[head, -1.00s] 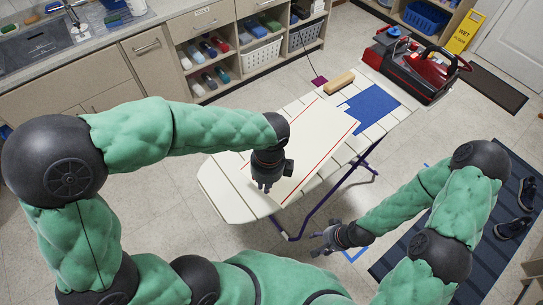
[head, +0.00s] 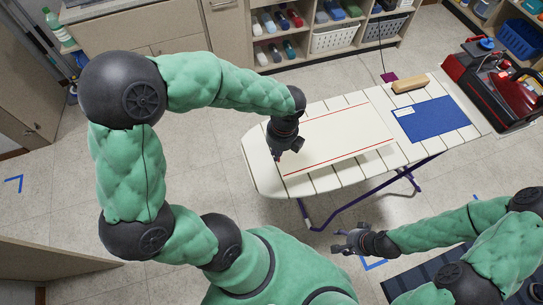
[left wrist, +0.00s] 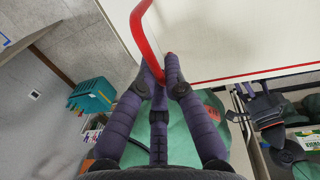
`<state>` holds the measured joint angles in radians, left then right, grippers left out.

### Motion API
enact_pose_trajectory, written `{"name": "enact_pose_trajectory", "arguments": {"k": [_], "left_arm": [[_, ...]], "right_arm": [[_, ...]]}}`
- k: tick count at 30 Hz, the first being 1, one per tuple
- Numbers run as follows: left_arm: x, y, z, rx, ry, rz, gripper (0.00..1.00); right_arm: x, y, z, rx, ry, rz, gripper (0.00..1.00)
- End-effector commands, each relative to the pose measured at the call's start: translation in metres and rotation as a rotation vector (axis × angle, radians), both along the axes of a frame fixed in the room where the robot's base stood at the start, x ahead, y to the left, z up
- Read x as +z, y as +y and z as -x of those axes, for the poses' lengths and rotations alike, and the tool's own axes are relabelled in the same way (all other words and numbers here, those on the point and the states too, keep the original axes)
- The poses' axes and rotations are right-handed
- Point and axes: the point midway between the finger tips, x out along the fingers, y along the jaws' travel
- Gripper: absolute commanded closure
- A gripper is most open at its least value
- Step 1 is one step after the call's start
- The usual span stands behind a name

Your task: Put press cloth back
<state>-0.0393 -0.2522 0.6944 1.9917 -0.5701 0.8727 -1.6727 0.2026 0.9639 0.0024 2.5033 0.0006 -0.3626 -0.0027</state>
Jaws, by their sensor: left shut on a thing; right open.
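The press cloth (head: 340,135), white with red stripes along its long edges, lies on the slatted ironing board (head: 262,172). My left gripper (head: 280,155) is at the cloth's left end, over the board. In the left wrist view its fingers (left wrist: 160,78) are closed on the red-striped edge of the cloth (left wrist: 225,35), and the stripe bends up beside the fingertips. The head view hides most of this grip behind the hand. My right gripper (head: 343,245) is open and empty, low in front of the board, apart from it.
A blue mat (head: 432,119) and a wooden block (head: 409,85) lie on the board's right part. A red and black machine (head: 490,85) stands beyond its right end. Shelves with bottles and white baskets (head: 334,38) line the back.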

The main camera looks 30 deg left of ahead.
Motion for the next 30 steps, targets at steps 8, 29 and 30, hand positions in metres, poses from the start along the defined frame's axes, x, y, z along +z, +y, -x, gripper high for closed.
{"name": "enact_pose_trajectory", "arguments": {"k": [8,29,30], "left_arm": [[-0.024,0.019,-0.007,0.002,-0.002,0.0,1.0],[-0.064,0.027,-0.009,0.001,-0.002,0.0,1.0],[-0.065,0.027,-0.009,0.001,-0.002,0.001,0.87]], "right_arm": [[-0.009,0.0,0.0,0.0,0.0,0.0,0.42],[-0.026,0.0,0.0,0.0,0.0,0.0,0.42],[-0.026,0.0,0.0,0.0,0.0,0.0,0.42]]}}
